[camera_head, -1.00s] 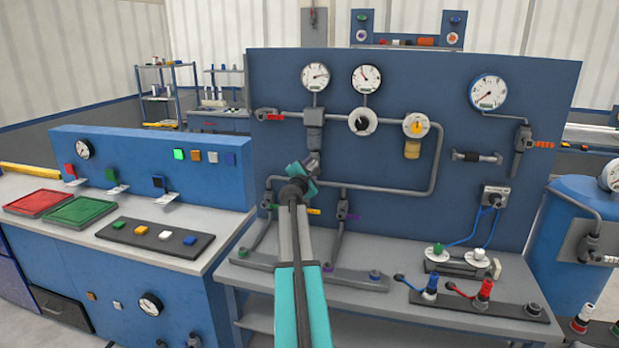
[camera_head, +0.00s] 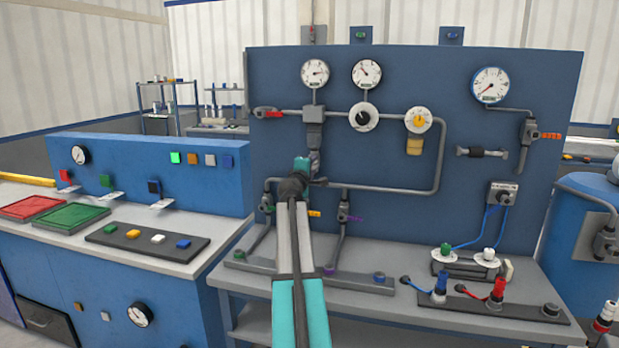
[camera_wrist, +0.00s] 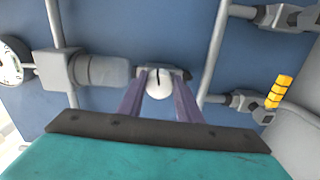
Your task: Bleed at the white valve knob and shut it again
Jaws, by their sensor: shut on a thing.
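The white valve knob (camera_wrist: 159,86) is in the middle of the wrist view, at the end of the grey filter bowl (camera_wrist: 100,71). My gripper (camera_wrist: 160,80) has its two purple-grey fingers on either side of the knob, shut on it. A dark slot or mark shows by the knob's far edge. In the head view my gripper (camera_head: 312,162) is just below the grey filter block (camera_head: 313,114) on the blue panel; the knob is hidden there by my wrist.
The blue panel (camera_head: 400,88) carries gauges, pipes and a yellow-centred dial (camera_head: 418,120). Small valves with yellow (camera_head: 314,214) and purple handles sit beside my arm. The bench below (camera_head: 400,317) holds coloured connectors. A blue console (camera_head: 150,165) stands at left.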

